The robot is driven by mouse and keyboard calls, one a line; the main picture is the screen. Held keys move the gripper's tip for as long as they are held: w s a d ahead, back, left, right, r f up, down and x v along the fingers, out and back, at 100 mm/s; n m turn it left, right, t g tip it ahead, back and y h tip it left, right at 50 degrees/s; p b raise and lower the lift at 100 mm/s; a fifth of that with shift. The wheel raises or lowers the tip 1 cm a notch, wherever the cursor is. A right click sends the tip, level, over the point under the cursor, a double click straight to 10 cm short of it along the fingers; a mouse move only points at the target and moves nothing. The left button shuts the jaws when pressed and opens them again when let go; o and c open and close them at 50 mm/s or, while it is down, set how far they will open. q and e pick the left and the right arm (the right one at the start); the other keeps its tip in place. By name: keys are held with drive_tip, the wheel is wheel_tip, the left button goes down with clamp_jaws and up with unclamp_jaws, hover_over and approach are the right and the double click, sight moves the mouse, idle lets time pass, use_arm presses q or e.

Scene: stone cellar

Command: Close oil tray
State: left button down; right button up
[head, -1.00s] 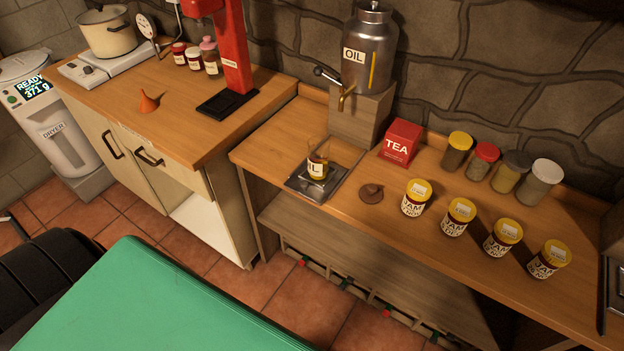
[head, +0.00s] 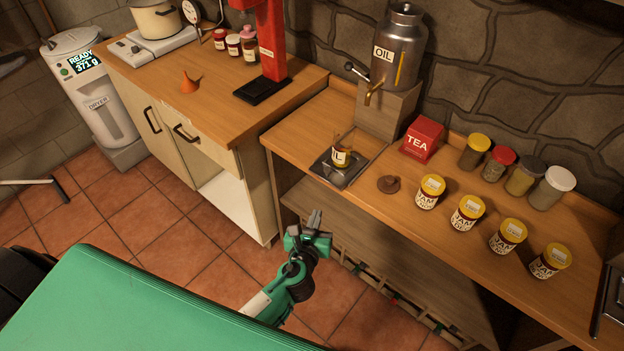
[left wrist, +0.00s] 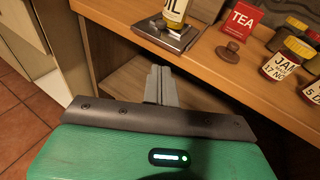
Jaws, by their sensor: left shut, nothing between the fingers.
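The oil tray (head: 350,176) is a dark metal tray at the front edge of the wooden counter, below the tap of the steel oil can (head: 399,48). A glass oil jar (head: 341,156) stands on it. In the left wrist view the tray (left wrist: 184,40) sticks out at the counter edge, with the jar (left wrist: 175,14) on it. My left gripper (head: 315,219) is shut and empty, in front of the counter and below the tray, apart from it. Its fingers (left wrist: 160,84) point toward the counter front in the left wrist view. My right gripper is not in view.
A brown stopper-like piece (head: 388,184) lies right of the tray. A red tea box (head: 422,138) and several jam jars (head: 430,191) stand farther right. Under the counter is an open shelf space (head: 350,223). The floor in front is free.

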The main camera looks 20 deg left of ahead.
use_arm(q)
drive_tip(key=r, duration=0.2)
drive_tip(key=p, duration=0.1)
approach(347, 160)
drive_tip(key=shift+m, duration=0.3)
drive_tip(key=a+f, duration=0.2)
drive_tip(key=a, duration=0.1)
drive_tip(key=w+a+f, duration=0.1)
drive_tip(key=a, duration=0.1)
drive_tip(key=shift+a, duration=0.15)
drive_tip(key=w+d+b, duration=0.1)
drive_tip(key=w, duration=0.2)
drive_tip(key=w+d+b, duration=0.1)
drive_tip(key=w, duration=0.3)
drive_tip(key=w+d+b, duration=0.1)
drive_tip(key=w, duration=0.2)
drive_tip(key=shift+w+d+f, duration=0.1)
drive_tip(key=shift+w+d, duration=0.15)
drive_tip(key=shift+d, duration=0.1)
drive_tip(key=shift+w, duration=0.2)
drive_tip(key=shift+r+t, duration=0.3)
drive_tip(key=shift+r, duration=0.1)
